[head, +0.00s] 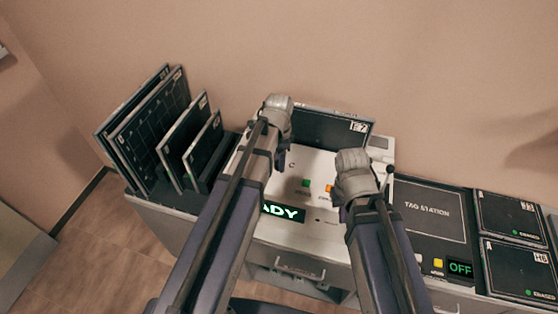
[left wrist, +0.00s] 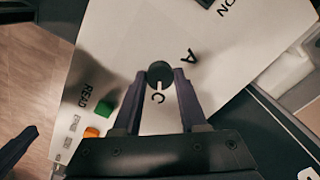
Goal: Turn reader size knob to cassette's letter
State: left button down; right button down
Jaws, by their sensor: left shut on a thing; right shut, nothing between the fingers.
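The white reader (head: 315,165) stands on the counter. Its round dark size knob (left wrist: 159,73) shows in the left wrist view, with a white mark pointing toward the printed letter C; the letter A is printed to its upper right. My left gripper (head: 282,160) is shut on the knob; its fingers (left wrist: 158,82) lie on either side of it. A dark cassette (head: 318,126) with a small white label stands at the back of the reader; I cannot read the label surely. My right gripper (head: 342,215) is shut and empty, over the reader's right side.
Green (head: 306,183) and orange (head: 329,188) buttons and a partly hidden display (head: 284,212) are on the reader's front. Several cassettes stand in a rack (head: 203,182) at left. A tag station (head: 434,215) showing OFF and dark "erased" panels (head: 510,218) are at right.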

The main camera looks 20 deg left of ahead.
pick_arm(q)
jog(key=shift+n, duration=0.4)
jog(key=n, duration=0.5)
jog(key=shift+n, duration=0.3)
jog(key=n, duration=0.5)
jog(key=shift+n, duration=0.3)
jog(key=shift+c, duration=2.2)
grip_release()
